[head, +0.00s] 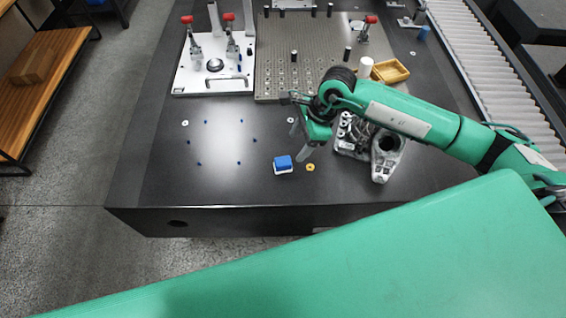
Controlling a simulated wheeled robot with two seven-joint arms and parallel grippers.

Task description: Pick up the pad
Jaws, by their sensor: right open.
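The pad (283,165) is a small block, blue on top with a white lower layer. It lies flat on the dark table top (210,180) near the front edge. My right gripper (300,142) reaches in from the right and hangs above and just behind the pad, slightly to its right. Its jaws are open and empty, and I see a gap between it and the pad. My left gripper is not in view.
A grey cast metal part (387,145) stands right of the gripper. A small yellow ring (310,168) lies beside the pad. Behind are a perforated plate (285,80), a white clamp fixture (210,78) and a yellow tray (390,71). The table left of the pad is mostly clear.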

